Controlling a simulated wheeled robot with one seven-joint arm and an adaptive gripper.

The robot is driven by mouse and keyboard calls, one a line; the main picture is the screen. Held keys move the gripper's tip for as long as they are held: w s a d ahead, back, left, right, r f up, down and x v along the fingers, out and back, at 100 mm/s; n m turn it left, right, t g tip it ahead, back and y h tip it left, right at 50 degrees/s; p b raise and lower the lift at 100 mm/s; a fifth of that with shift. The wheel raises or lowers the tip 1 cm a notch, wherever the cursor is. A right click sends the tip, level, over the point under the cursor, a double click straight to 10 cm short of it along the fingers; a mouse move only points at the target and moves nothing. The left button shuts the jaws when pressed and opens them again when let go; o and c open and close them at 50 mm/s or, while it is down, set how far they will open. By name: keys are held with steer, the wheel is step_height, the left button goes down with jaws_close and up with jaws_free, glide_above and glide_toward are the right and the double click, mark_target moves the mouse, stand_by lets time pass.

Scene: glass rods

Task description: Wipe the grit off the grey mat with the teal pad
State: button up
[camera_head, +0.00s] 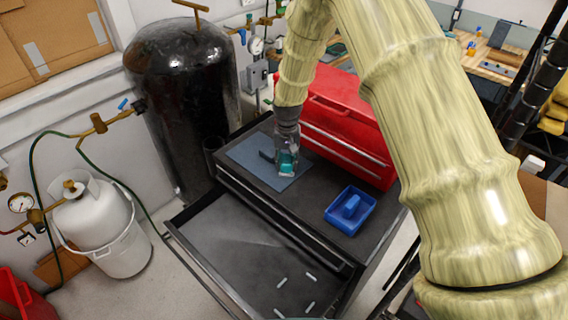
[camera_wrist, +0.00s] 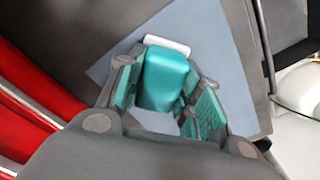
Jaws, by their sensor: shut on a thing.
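The grey mat (camera_head: 247,152) lies flat on the dark top of the tool cabinet; it fills the middle of the wrist view (camera_wrist: 215,38). The teal pad (camera_wrist: 165,75) is between the fingers of my gripper (camera_wrist: 160,92), which is shut on it. A white edge shows at the pad's far end. In the head view my gripper (camera_head: 286,155) points down over the mat with the pad (camera_head: 287,163) at its tip. I cannot tell whether the pad touches the mat. I can make out no grit on the visible part of the mat.
A red toolbox (camera_head: 345,130) stands close behind the mat. A blue tray (camera_head: 365,221) with a blue item in it sits at the right of the cabinet top. An open drawer (camera_head: 232,240) in front holds several short pale rods. A black tank (camera_head: 187,90) stands to the left.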

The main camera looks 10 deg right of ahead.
steer(key=shift+w+d, duration=1.1)
steer(key=shift+d, duration=0.25)
steer(key=shift+w+d+b, duration=0.3)
steer(key=shift+w+d, duration=0.55)
steer(key=shift+d, duration=0.2)
steer(key=shift+w+d, duration=0.1)
steer(key=shift+d, duration=0.1)
steer(key=shift+a, duration=0.15)
steer(key=shift+s+a+f, duration=0.2)
steer(key=shift+s+a, duration=0.25)
steer(key=shift+s, duration=0.2)
steer(key=shift+s+a, duration=0.55)
steer(key=shift+a, duration=0.35)
steer(key=shift+s+a+p, duration=0.55)
steer(key=shift+s+a, duration=0.5)
steer(key=shift+a, duration=0.2)
